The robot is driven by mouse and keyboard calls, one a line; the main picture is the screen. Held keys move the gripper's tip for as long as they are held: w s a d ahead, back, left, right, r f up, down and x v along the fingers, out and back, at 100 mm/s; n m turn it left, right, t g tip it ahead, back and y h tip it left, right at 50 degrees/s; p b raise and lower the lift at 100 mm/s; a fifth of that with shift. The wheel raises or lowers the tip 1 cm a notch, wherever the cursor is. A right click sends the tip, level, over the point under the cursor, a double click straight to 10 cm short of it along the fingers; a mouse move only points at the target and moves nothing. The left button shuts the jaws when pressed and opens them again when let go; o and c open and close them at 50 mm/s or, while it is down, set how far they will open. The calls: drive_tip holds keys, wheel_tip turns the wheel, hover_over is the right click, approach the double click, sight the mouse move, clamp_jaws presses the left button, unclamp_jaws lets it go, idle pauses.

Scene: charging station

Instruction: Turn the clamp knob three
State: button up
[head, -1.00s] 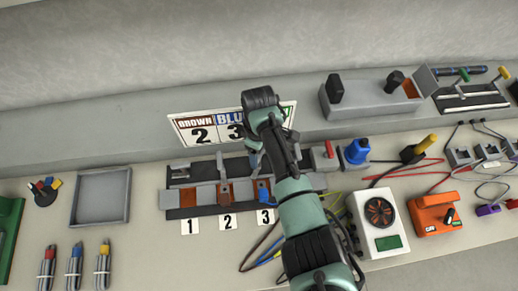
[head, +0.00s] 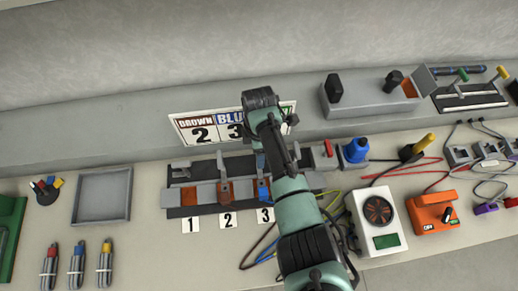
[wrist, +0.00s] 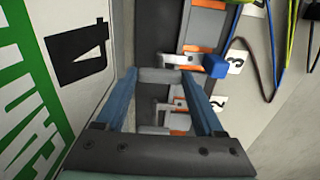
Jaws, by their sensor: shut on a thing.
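The terminal block (head: 174,212) lies mid-bench, with number cards 1, 2 and 3 along its front. A blue piece (head: 264,189) sits at position three; a blue piece also shows beside card 3 in the wrist view (wrist: 215,66). My gripper (wrist: 162,77) has its two blue fingers either side of a grey part, which appears to be clamp knob three (wrist: 160,75). The fingers are shut on it. In the head view my arm covers most of the gripper and the knob, so the knob's turn angle cannot be told.
A sign (head: 205,132) reading brown 2 and blue 3 stands behind the block. A grey tray (head: 102,195) lies left. Loose wires lie near the block's right end.

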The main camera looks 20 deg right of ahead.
drive_tip(key=shift+w+r, duration=0.1)
drive_tip(key=shift+w, duration=0.05)
drive_tip(key=o, duration=1.4)
wheel_tip(320, 180, up, 13)
drive_tip(key=shift+a+b, duration=0.1)
drive_tip(key=shift+b, duration=0.45)
